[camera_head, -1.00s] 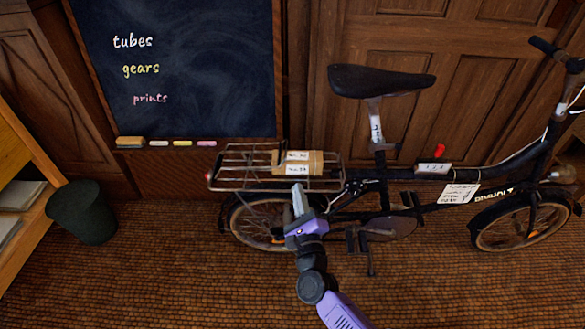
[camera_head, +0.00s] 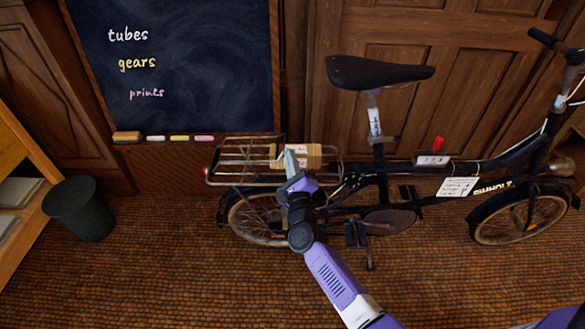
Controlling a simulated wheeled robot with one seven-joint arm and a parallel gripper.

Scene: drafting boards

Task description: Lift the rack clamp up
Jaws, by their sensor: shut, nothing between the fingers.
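A black folding bicycle (camera_head: 400,172) stands in front of the panelled wall. Its metal rear rack (camera_head: 235,165) sits over the rear wheel and bears a brown paper parcel (camera_head: 312,156). I cannot clearly tell the rack clamp's bars from the rest of the rack. My gripper (camera_head: 291,160) is at the front edge of the rack, its tip overlapping the parcel in the picture. It is shut and empty. It hides part of the parcel and of the rack; whether it touches either is not clear.
The saddle (camera_head: 380,72) rises to the right of the rack. A blackboard (camera_head: 175,65) with a chalk ledge hangs behind. A dark bin (camera_head: 78,209) and a wooden shelf (camera_head: 20,165) stand at left. The tiled floor (camera_head: 170,280) in front is clear.

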